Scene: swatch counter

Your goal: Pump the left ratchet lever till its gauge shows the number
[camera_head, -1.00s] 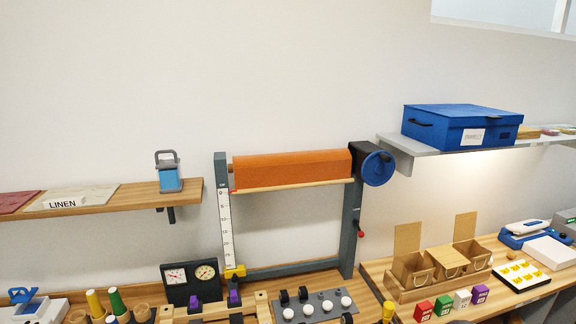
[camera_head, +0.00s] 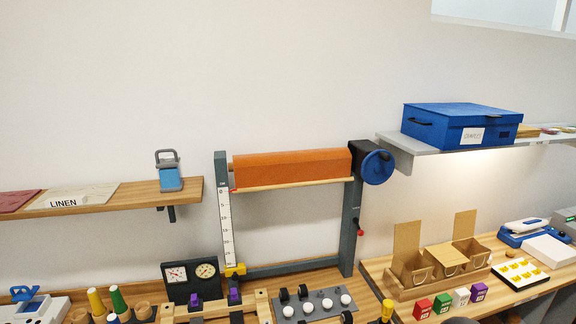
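A black panel with two round dials stands on the counter at the lower left of centre: a white-faced left gauge (camera_head: 177,274) and a cream-faced right gauge (camera_head: 205,271). Their numbers are too small to read. In front of the panel are two purple-topped pieces, a left one (camera_head: 196,299) and a right one (camera_head: 234,295); they may be the ratchet lever handles, but I cannot tell. They stand by a pale wooden frame (camera_head: 262,305) cut off by the bottom edge. Neither gripper shows.
An orange fabric roll (camera_head: 292,168) hangs on a grey frame behind the counter. A grey board with white knobs (camera_head: 327,303) sits right of the wooden frame. Spools (camera_head: 117,301) stand to the left, wooden boxes (camera_head: 440,262) and colored blocks to the right.

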